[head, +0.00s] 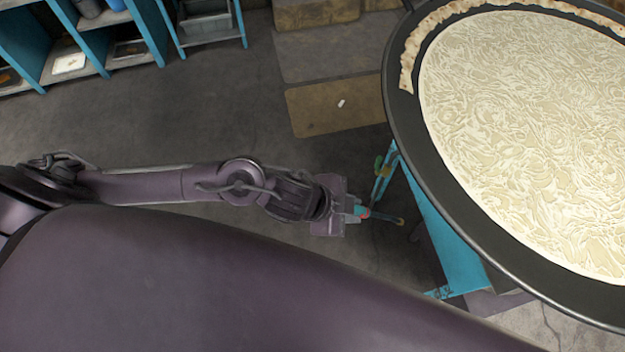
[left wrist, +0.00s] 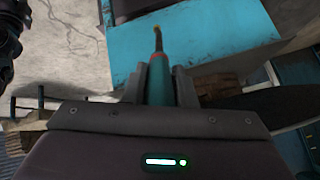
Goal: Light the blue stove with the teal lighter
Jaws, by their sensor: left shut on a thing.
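My left gripper (head: 357,210) is shut on the teal lighter (left wrist: 158,80), with the lighter's thin tip pointing away from the fingers. In the left wrist view the gripper (left wrist: 160,85) holds the lighter between its two fingers. In the head view the tip reaches right, close to the blue stove's side, apart from it as far as I can tell. The blue stove (head: 445,240) stands at the right, mostly hidden under a large round pan. It also shows in the left wrist view (left wrist: 210,35) beyond the lighter. The burner is hidden. My right gripper is not in view.
The large dark pan (head: 403,130) full of creamy, wrinkled milk overhangs the stove at the right. Brown mats (head: 335,105) lie on the floor behind. Blue shelves (head: 85,45) stand at the back left. The grey floor (head: 200,115) between is clear.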

